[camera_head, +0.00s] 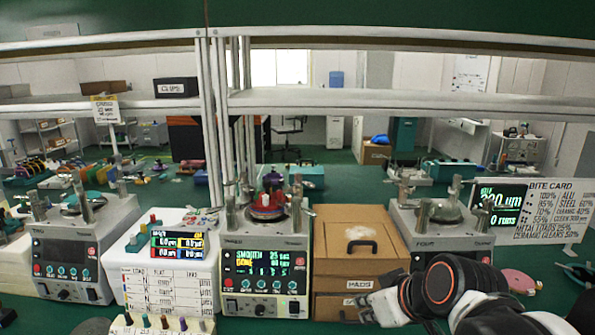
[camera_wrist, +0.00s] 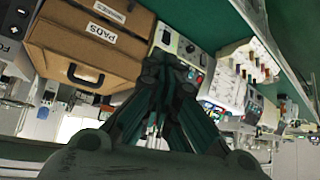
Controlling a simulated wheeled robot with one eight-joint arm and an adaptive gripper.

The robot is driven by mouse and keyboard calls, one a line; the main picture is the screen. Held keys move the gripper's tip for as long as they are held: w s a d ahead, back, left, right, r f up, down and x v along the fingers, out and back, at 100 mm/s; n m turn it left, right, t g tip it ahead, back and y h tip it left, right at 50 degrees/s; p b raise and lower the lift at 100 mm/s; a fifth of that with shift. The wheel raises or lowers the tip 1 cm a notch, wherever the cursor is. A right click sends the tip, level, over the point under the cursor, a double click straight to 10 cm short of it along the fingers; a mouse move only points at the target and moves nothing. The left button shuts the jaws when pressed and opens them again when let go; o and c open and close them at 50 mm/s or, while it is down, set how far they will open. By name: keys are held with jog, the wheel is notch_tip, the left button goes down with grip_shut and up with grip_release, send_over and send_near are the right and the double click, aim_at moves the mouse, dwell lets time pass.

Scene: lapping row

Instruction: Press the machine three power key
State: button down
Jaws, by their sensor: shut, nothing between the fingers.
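Machine three (camera_head: 265,262) stands in the middle of the bench in the head view, with a lit screen (camera_head: 262,262) reading "SMOOTH" and "DONE". A row of round keys runs below the screen. Their labels are too small to tell which is the power key. My gripper (camera_head: 366,306) is shut and empty, right of machine three and in front of the wooden pads box, apart from the panel. In the wrist view my gripper (camera_wrist: 165,72) points toward machine three (camera_wrist: 182,45), whose panel is partly hidden behind the fingers.
The wooden pads box (camera_head: 355,250) stands right of machine three. Machine four (camera_head: 440,232) is beyond it, partly behind my arm. A white case (camera_head: 165,262) and machine two (camera_head: 70,250) stand to the left. A shelf frame (camera_head: 215,120) rises behind. Green bench shows in front.

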jog(key=s+d+m+h, duration=0.3)
jog(key=s+d+m, duration=0.2)
jog(key=s, duration=0.5)
jog(key=shift+d+f+g, duration=0.3)
jog(key=shift+d+f, duration=0.15)
jog(key=shift+d, duration=0.45)
